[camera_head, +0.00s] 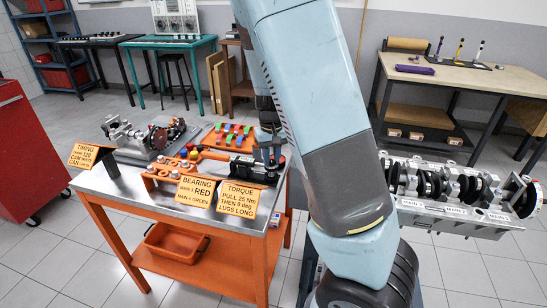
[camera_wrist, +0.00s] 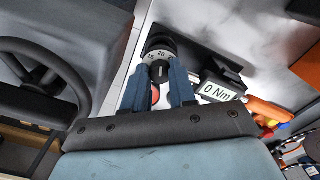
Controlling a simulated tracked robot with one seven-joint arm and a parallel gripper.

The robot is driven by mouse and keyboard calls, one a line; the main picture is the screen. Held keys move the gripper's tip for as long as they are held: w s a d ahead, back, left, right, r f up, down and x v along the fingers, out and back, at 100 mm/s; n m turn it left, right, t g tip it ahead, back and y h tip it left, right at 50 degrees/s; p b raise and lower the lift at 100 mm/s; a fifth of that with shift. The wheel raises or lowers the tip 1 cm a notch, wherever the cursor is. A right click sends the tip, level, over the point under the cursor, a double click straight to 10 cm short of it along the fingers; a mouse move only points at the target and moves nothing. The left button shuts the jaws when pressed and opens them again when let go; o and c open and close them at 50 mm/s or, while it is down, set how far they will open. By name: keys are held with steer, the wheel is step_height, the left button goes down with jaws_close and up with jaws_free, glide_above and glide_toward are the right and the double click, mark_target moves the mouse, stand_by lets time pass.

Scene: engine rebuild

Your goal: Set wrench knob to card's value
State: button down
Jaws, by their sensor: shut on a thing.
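The orange torque card (camera_head: 241,198) stands at the front right of the steel-topped cart and reads "PULL 25 Nm THEN 0 deg LUGS LONG". The wrench's black body (camera_head: 252,172) lies behind it; its orange handle (camera_wrist: 266,111) shows in the wrist view. The wrench display (camera_wrist: 218,91) reads 0 Nm. The dark knob (camera_wrist: 159,50) has a pale number band with 15 and 20 visible. My gripper (camera_wrist: 158,77) is shut on the knob, one blue-grey finger on each side. In the head view my gripper (camera_head: 271,155) is partly hidden and small.
The cart (camera_head: 112,192) also bears timing (camera_head: 90,155) and bearing (camera_head: 195,191) cards, a metal assembly (camera_head: 150,137) and an orange tray with coloured parts (camera_head: 228,137). A crankshaft engine block (camera_head: 455,213) stands right of my arm. A red cabinet (camera_head: 25,155) is at left.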

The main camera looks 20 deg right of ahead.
mark_target(271, 160)
steer(key=m, duration=0.4)
steer(key=shift+a, duration=0.1)
steer(key=shift+m, duration=1.8)
steer(key=c, duration=0.9)
jaws_free()
steer(key=shift+r, duration=0.3)
step_height(271, 160, up, 13)
steer(key=shift+r, duration=0.1)
